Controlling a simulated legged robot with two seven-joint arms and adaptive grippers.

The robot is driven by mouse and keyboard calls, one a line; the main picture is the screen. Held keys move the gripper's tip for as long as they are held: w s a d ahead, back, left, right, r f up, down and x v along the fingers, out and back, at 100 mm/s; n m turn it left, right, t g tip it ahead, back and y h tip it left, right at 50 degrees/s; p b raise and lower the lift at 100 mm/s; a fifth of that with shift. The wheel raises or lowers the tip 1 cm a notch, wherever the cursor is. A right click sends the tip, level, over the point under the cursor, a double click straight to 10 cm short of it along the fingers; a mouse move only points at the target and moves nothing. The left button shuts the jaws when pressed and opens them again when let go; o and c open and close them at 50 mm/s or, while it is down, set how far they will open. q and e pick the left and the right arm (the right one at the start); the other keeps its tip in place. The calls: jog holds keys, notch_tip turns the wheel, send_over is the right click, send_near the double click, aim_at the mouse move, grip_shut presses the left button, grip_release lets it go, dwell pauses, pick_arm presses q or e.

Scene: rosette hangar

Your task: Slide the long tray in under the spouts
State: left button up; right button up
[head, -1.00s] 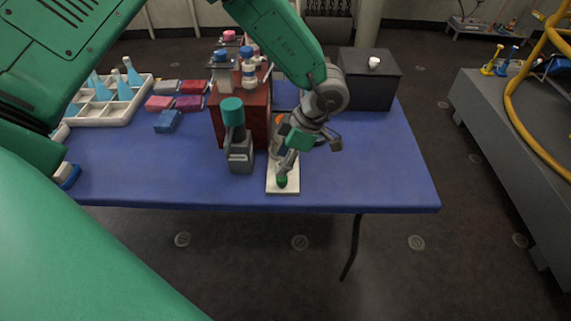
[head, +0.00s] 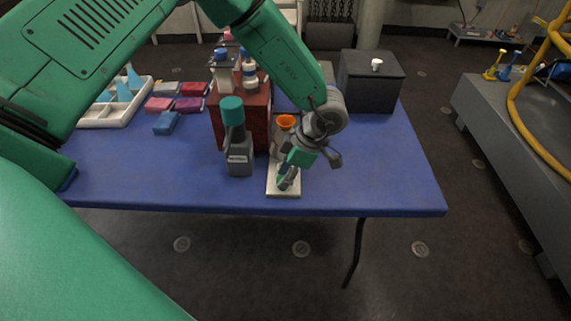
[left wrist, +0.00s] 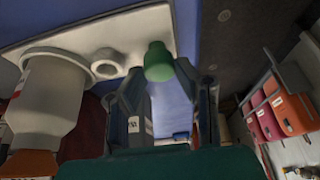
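In the left wrist view, the tray (left wrist: 115,30) carries a green knob (left wrist: 158,62), a small white ring (left wrist: 107,64) and a pale vessel (left wrist: 48,95). An orange funnel-like top (head: 286,121) shows in the head view. My left gripper (head: 288,183) points down at the tray's front end; its fingertips sit close on both sides of the knob. The red stand (head: 258,112) bears blue-capped bottles (head: 249,72); spouts are hard to make out. My right gripper is not in view.
A grey bottle with a teal cap (head: 238,150) stands close left of the tray. A black box (head: 370,82) stands at the back right. Coloured blocks (head: 166,123) and a white divided rack (head: 120,115) are at left. The table's right front is clear.

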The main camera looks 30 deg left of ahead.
aim_at(278, 163)
pick_arm(q)
jog(key=shift+w, duration=0.1)
dwell(0.3)
jog(key=shift+w+a, duration=0.35)
jog(key=shift+w, duration=0.2)
jog(key=shift+w+a, duration=0.35)
jog(key=shift+w, duration=0.2)
jog(key=shift+w+a, duration=0.4)
jog(key=shift+w, duration=0.25)
jog(key=shift+w+a, duration=0.4)
jog(key=shift+w, duration=0.2)
jog(key=shift+w+a, duration=0.4)
jog(key=shift+w, duration=0.2)
jog(key=shift+w+a, duration=0.35)
jog(key=shift+w, duration=0.25)
jog(key=shift+w+a+f+b, duration=0.1)
jog(key=shift+w+a+b, duration=0.35)
jog(key=shift+w, duration=0.3)
jog(key=shift+w+a+r+b, duration=0.1)
jog(key=shift+w+a+b, duration=0.3)
jog(key=shift+w, duration=0.3)
jog(key=shift+w+a+f+b, duration=0.1)
jog(key=shift+w+a+b, duration=0.2)
jog(key=shift+w+a, duration=0.35)
jog(key=o, duration=0.8)
jog(key=shift+w+d, duration=0.1)
jog(key=shift+d, duration=0.05)
jog(key=shift+o, duration=0.2)
